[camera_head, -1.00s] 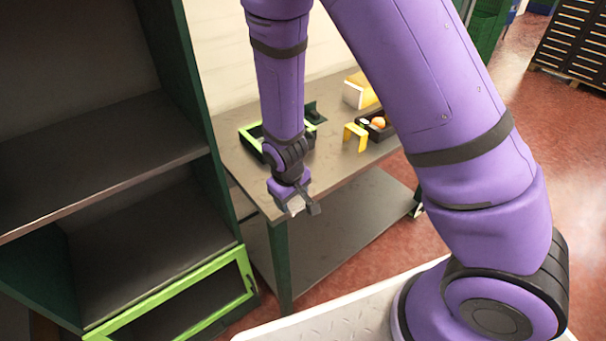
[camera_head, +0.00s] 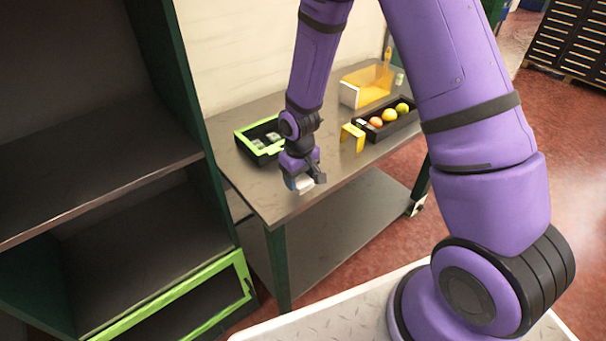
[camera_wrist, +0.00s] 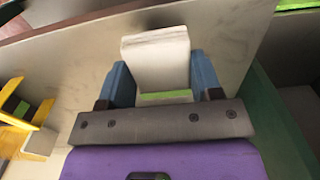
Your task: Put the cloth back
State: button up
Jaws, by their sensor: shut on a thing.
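My gripper (camera_head: 305,184) is above the near left part of the grey table (camera_head: 285,205). In the wrist view my gripper (camera_wrist: 160,95) has its two blue fingers on either side of a folded white cloth (camera_wrist: 157,58) and is shut on it. A green strip shows at the near end of the cloth. In the head view only a small pale bit of the cloth (camera_head: 304,184) shows below my gripper.
A black tray with a green rim (camera_head: 245,142) holds small items on the table. A yellow bracket (camera_head: 352,136), a black tray (camera_head: 401,124) with round fruit and a yellow-and-white bin (camera_head: 350,95) stand farther right. A dark shelf unit (camera_head: 100,180) stands at left.

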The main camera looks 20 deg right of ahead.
jog(key=w+d, duration=0.1)
jog(key=w, duration=0.1)
jog(key=w+d, duration=0.1)
jog(key=w, duration=0.1)
jog(key=shift+d+f, duration=0.1)
jog(key=shift+f, duration=0.1)
jog(key=shift+w+d, duration=0.35)
notch_tip(320, 180, down, 4)
jog(key=shift+a+r, duration=0.1)
jog(key=shift+r, duration=0.1)
jog(key=shift+s, duration=0.1)
jog(key=o, duration=0.8)
jog(key=shift+o, duration=0.2)
